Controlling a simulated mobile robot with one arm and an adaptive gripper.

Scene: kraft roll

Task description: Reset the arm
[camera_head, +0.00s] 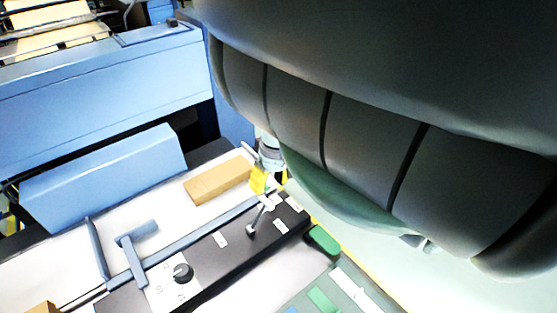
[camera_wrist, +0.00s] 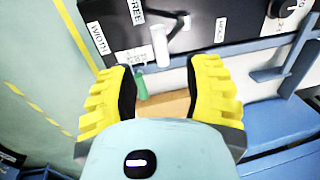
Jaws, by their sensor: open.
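My gripper (camera_wrist: 160,82) has yellow ridged fingers spread wide in the wrist view, with nothing held between them. In the head view my gripper (camera_head: 266,181) shows small beside the far end of a black control panel (camera_head: 205,262). A lever with a pale grip (camera_head: 258,212) stands on that panel, close to the fingers. In the wrist view the lever's pale grip (camera_wrist: 160,46) shows just beyond the fingertips, near labels reading FREE and WIDTH. I cannot tell whether the fingers touch it. My dark arm hides much of the head view's right side.
A brown block (camera_head: 218,179) lies on the white bed beside the panel. A blue machine housing (camera_head: 105,172) stands behind. A black knob (camera_head: 182,271) and blue-grey bar (camera_head: 130,253) are at the panel's near end. Pale floor with a yellow line lies to the right.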

